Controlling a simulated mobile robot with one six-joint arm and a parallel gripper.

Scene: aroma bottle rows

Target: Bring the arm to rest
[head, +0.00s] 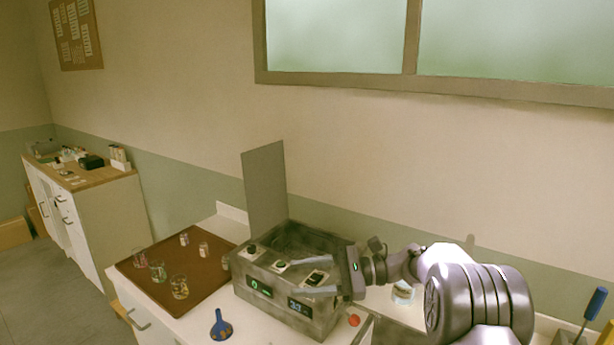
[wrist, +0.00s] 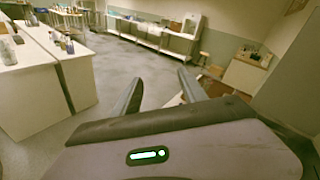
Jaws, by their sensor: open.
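My gripper (head: 317,277) is open and empty in the head view. Its two fingers point left, above or in front of a grey box-shaped machine (head: 262,306) with small displays and an upright lid (head: 265,190). I cannot tell whether the fingers touch the machine. My arm reaches in from the right with its links bent. In the wrist view the two dark fingers of my gripper (wrist: 158,90) are spread apart with nothing between them, facing out over the room.
A brown tray (head: 160,257) with several small glass bottles lies left of the machine. A blue funnel (head: 221,325) and a red ball-like thing (head: 353,320) are near the counter front. A jar (head: 403,293) stands behind my arm. The wrist view shows open floor (wrist: 120,65).

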